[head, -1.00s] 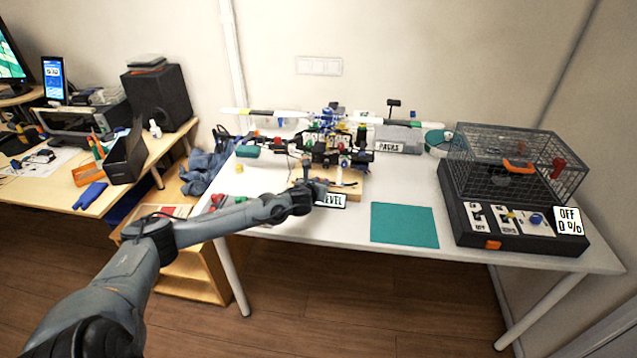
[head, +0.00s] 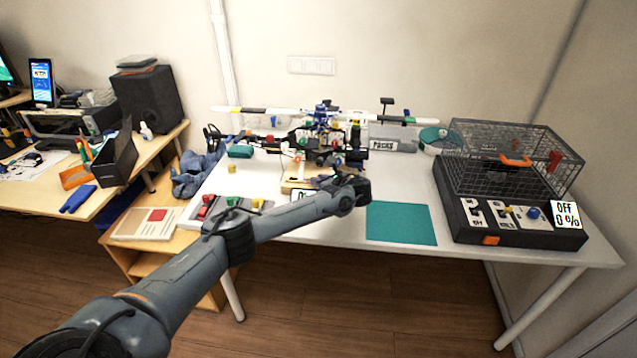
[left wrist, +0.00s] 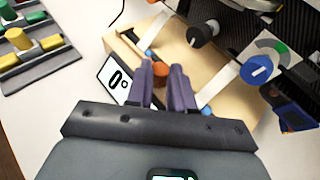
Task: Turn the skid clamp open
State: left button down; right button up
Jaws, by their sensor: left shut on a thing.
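The helicopter model (head: 322,140) stands over a light wooden block (head: 290,186) on the white table. In the left wrist view the wooden block (left wrist: 130,45) carries pale bars and a small orange round knob (left wrist: 160,69). My left gripper (left wrist: 164,66) has its purple fingers shut on this knob, which shows between the fingertips. A black knob (left wrist: 202,34) and a blue knob (left wrist: 257,68) on a dial sit nearby, apart from the fingers. Which part is named the skid clamp carries no readable label. In the head view my wrist hides the fingertips. My right gripper is not in view.
A display starting with "0" (head: 301,194) is on the block's front, partly hidden in the head view. Red, green and yellow blocks in a grey tray (head: 190,222) lie left. A teal mat (head: 400,223) and a wire cage (head: 510,158) are right.

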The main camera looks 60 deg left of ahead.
pick_arm(q)
jog(key=shift+w+f+n+g+h+b, duration=0.1)
jog(key=shift+w+n+g+h+b, duration=0.05)
jog(key=shift+n+g+b, duration=0.55)
jog(key=shift+w+f+n+g+h+b, duration=0.1)
jog(key=shift+n+g+h+b, duration=0.05)
jog(key=shift+n+g+b, duration=0.55)
jog(key=shift+g, duration=0.3)
jog(key=shift+a, duration=0.1)
jog(key=c, duration=1)
grip_release()
jog(key=shift+r, duration=0.1)
jog(key=shift+w+d+r+p, duration=0.15)
jog(key=shift+d+r+p, duration=0.2)
jog(key=shift+d+p, duration=0.1)
jog(key=p+v, duration=0.3)
jog(key=v, duration=0.6)
jog(key=shift+d, duration=0.4)
